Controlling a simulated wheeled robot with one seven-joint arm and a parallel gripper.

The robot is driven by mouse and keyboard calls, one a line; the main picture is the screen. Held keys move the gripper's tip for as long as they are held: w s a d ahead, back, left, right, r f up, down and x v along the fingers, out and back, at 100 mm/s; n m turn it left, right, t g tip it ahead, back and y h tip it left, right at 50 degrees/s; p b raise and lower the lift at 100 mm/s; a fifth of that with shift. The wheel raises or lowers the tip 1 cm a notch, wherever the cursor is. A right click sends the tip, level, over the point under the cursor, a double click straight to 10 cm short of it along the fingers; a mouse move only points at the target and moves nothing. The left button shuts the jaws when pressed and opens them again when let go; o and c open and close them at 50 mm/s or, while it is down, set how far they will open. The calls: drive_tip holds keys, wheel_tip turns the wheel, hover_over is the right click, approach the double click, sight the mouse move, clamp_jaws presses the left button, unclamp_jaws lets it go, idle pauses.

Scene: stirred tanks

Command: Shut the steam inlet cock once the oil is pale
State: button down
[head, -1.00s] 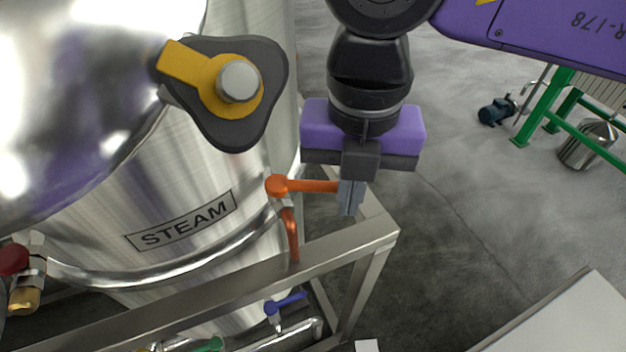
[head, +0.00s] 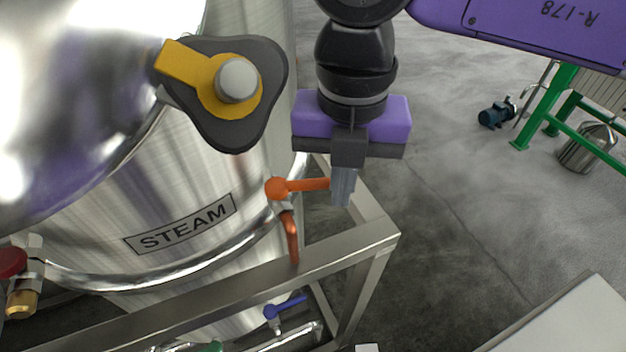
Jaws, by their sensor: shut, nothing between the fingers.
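The steam inlet cock (head: 277,189) has an orange lever (head: 308,185) on the side of the steel tank, to the right of the STEAM label (head: 182,223). The lever points right, crosswise to the copper-coloured pipe (head: 292,235) that runs down below it. My gripper (head: 342,203) is shut and empty, pointing down at the lever's outer end. The oil is not in view.
A steel frame rail (head: 330,252) runs below the cock. A yellow clamp handle (head: 205,72) sticks out on the tank's upper part. A red-handled valve (head: 12,262) is at far left, a blue-handled valve (head: 285,307) low down.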

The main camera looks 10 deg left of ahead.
drive_tip(key=shift+w+a, duration=0.65)
drive_tip(key=shift+w, duration=0.2)
drive_tip(key=shift+s+d+b, duration=0.25)
drive_tip(key=shift+s+b, duration=0.05)
drive_tip(key=shift+b, duration=0.1)
drive_tip(key=shift+r, duration=0.1)
wheel_tip(320, 180, up, 7)
drive_tip(key=p, duration=0.3)
idle(1.0)
drive_tip(key=shift+s, duration=0.1)
idle(0.4)
